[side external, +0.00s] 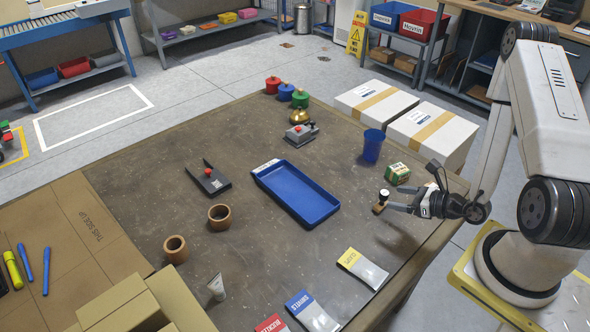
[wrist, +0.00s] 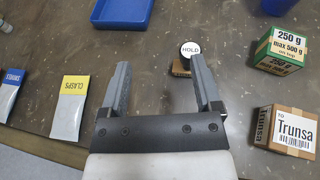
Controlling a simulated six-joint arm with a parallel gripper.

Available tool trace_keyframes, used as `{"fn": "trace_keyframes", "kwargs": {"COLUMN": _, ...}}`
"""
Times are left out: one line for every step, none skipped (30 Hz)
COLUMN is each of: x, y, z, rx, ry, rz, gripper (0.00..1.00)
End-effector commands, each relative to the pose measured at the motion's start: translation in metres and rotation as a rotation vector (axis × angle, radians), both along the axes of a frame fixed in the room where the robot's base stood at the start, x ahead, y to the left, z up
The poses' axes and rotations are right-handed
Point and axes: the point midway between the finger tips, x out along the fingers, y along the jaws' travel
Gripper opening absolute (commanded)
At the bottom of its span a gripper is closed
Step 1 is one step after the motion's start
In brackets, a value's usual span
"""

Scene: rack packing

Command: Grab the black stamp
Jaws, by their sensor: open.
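The black stamp (side external: 384,195) stands on the brown table, with a dark handle and a brown base. In the wrist view the stamp (wrist: 190,47) shows its round black-rimmed top with a white HOLD label. My gripper (wrist: 160,66) is open with nothing between its fingers. The stamp lies just beyond the right fingertip, off the middle of the gap; that finger partly covers its base. In the side view my gripper (side external: 396,201) is close to the stamp from the right; whether they touch I cannot tell.
A blue tray (side external: 262,181) lies left of the stamp. A green-and-white box (side external: 397,173) and a blue cup (side external: 373,146) stand behind it. In the wrist view a Trunsa carton (wrist: 287,128) is at right and a yellow-topped CLASPS packet (wrist: 70,108) at left. Bare table lies between the fingers.

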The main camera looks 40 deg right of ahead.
Motion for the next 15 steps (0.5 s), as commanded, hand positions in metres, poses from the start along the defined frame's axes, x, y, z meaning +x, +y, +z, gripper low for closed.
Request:
{"fn": "trace_keyframes", "kwargs": {"x": -0.004, "y": -0.008, "z": -0.006, "rx": 0.004, "ry": 0.006, "rz": -0.059, "gripper": 0.82}}
{"fn": "trace_keyframes", "kwargs": {"x": -0.006, "y": -0.012, "z": -0.008, "rx": 0.003, "ry": 0.008, "rz": -0.088, "gripper": 0.82}}
{"fn": "trace_keyframes", "kwargs": {"x": -0.008, "y": -0.017, "z": -0.011, "rx": 0.003, "ry": 0.011, "rz": -0.121, "gripper": 0.82}}
{"fn": "trace_keyframes", "kwargs": {"x": -0.010, "y": -0.020, "z": -0.012, "rx": 0.001, "ry": 0.013, "rz": -0.141, "gripper": 0.82}}
{"fn": "trace_keyframes", "kwargs": {"x": -0.011, "y": -0.022, "z": -0.013, "rx": -0.001, "ry": 0.013, "rz": -0.157, "gripper": 0.82}}
{"fn": "trace_keyframes", "kwargs": {"x": -0.012, "y": -0.025, "z": -0.015, "rx": -0.002, "ry": 0.014, "rz": -0.173, "gripper": 0.82}}
{"fn": "trace_keyframes", "kwargs": {"x": -0.013, "y": -0.026, "z": -0.015, "rx": -0.003, "ry": 0.016, "rz": -0.182, "gripper": 0.82}}
{"fn": "trace_keyframes", "kwargs": {"x": -0.013, "y": -0.027, "z": -0.016, "rx": -0.004, "ry": 0.017, "rz": -0.188, "gripper": 0.82}}
{"fn": "trace_keyframes", "kwargs": {"x": -0.013, "y": -0.028, "z": -0.016, "rx": -0.004, "ry": 0.017, "rz": -0.192, "gripper": 0.82}}
{"fn": "trace_keyframes", "kwargs": {"x": -0.013, "y": -0.028, "z": -0.016, "rx": -0.004, "ry": 0.017, "rz": -0.193, "gripper": 0.82}}
{"fn": "trace_keyframes", "kwargs": {"x": -0.013, "y": -0.028, "z": -0.016, "rx": -0.004, "ry": 0.017, "rz": -0.193, "gripper": 0.82}}
{"fn": "trace_keyframes", "kwargs": {"x": -0.013, "y": -0.028, "z": -0.016, "rx": -0.004, "ry": 0.017, "rz": -0.192, "gripper": 0.82}}
{"fn": "trace_keyframes", "kwargs": {"x": -0.013, "y": -0.027, "z": -0.016, "rx": -0.005, "ry": 0.017, "rz": -0.191, "gripper": 0.82}}
{"fn": "trace_keyframes", "kwargs": {"x": -0.012, "y": -0.027, "z": -0.016, "rx": -0.004, "ry": 0.017, "rz": -0.190, "gripper": 0.82}}
{"fn": "trace_keyframes", "kwargs": {"x": -0.011, "y": -0.027, "z": -0.017, "rx": -0.004, "ry": 0.017, "rz": -0.189, "gripper": 0.82}}
